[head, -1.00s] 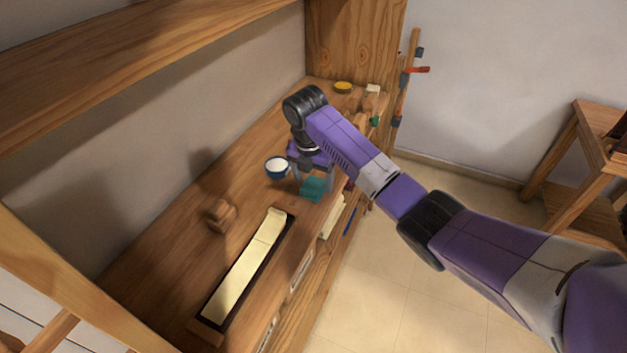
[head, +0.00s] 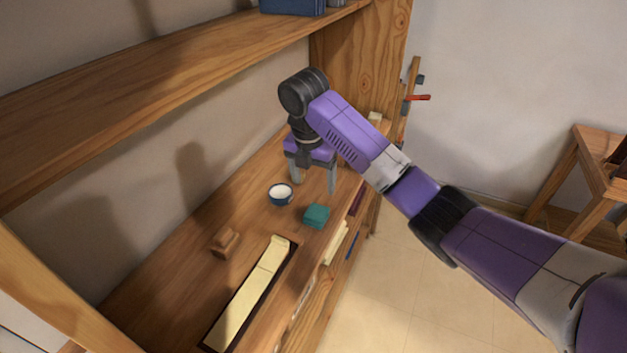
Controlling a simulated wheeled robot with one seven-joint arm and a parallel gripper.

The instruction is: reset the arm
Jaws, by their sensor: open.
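My gripper (head: 314,184) points down above the far part of the wooden bench in the head view. Its two fingers are apart with nothing between them. It hangs behind a small teal block (head: 317,215) and a blue bowl with white contents (head: 280,193), clear of both. My purple arm reaches in from the lower right and bends down at a black joint.
A small wooden block (head: 226,242) sits left of the keys. A wooden shelf (head: 180,80) runs above the bench along the wall. A wooden stand (head: 590,185) is at the right. The tiled floor (head: 375,290) in front of the bench is open.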

